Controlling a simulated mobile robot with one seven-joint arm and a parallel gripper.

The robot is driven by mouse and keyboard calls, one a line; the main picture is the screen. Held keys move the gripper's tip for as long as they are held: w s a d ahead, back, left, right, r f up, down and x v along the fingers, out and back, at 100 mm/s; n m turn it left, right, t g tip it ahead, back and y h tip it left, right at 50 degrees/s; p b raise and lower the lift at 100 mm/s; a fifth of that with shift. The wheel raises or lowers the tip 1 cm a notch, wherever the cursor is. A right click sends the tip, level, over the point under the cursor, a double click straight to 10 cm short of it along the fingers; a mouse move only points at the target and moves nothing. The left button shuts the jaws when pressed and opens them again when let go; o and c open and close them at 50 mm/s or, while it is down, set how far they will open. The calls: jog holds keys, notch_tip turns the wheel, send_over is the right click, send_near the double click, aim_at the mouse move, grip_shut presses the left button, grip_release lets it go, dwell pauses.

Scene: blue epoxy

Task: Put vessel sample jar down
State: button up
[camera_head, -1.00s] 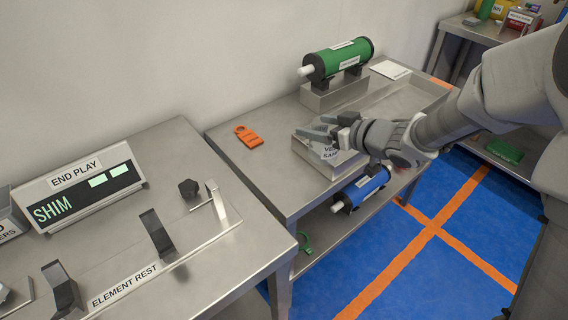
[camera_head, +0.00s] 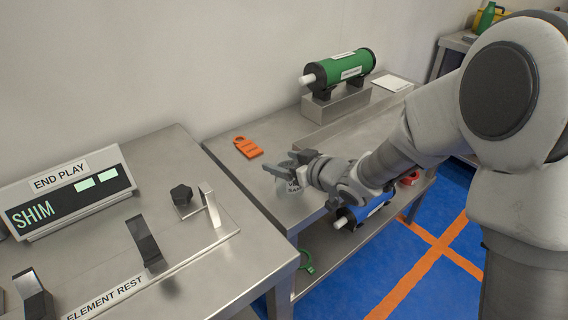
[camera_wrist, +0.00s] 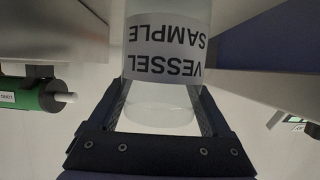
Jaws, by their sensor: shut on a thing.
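The vessel sample jar (camera_wrist: 165,85) is a clear cylinder with a white label. In the wrist view its label reads upside down and it sits between my two gripper fingers (camera_wrist: 160,110). In the head view my gripper (camera_head: 282,170) is at the front left part of the far steel bench (camera_head: 222,146), and the jar (camera_head: 291,186) shows partly below the fingers, its label half hidden. My gripper is shut on the jar. I cannot tell whether the jar's base touches the bench.
An orange tag (camera_head: 248,147) lies on the bench behind my gripper. A green cylinder (camera_head: 340,66) rests on a steel block (camera_head: 336,104) farther back. A blue cylinder (camera_head: 364,212) is on the lower shelf. The near bench holds an END PLAY display (camera_head: 68,192) and an element rest (camera_head: 148,243).

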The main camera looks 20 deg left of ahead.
jog(key=shift+f, duration=0.15)
jog(key=o, duration=1.2)
jog(key=shift+c, duration=0.2)
jog(key=shift+d+r, duration=0.15)
jog(key=shift+r, duration=0.2)
jog(key=p+v, duration=0.3)
jog(key=v, duration=0.8)
jog(key=shift+s+d, duration=0.25)
jog(key=shift+r, duration=0.1)
